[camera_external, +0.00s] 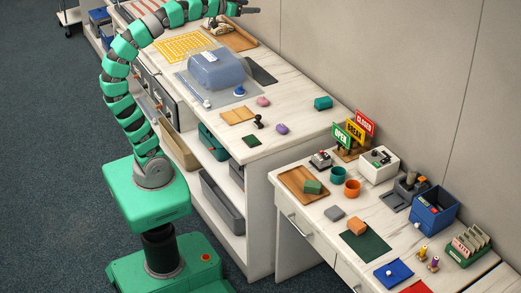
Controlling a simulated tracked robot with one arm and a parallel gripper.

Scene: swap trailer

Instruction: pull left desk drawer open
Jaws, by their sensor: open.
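The desk (290,178) stands at the lower right. Its left drawer (314,242) has a pale front with a metal handle (298,225) and looks shut, its front flush with the desk. My gripper (254,10) is at the top of the picture, above the far end of the long counter and far from the drawer. It is small and dark here. It is open, and nothing shows in it.
The long counter (300,128) stands between my gripper and the desk. The desk top holds a wooden tray (291,180), orange cup (352,188) and blue bin (436,212). Floor is clear before the drawer.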

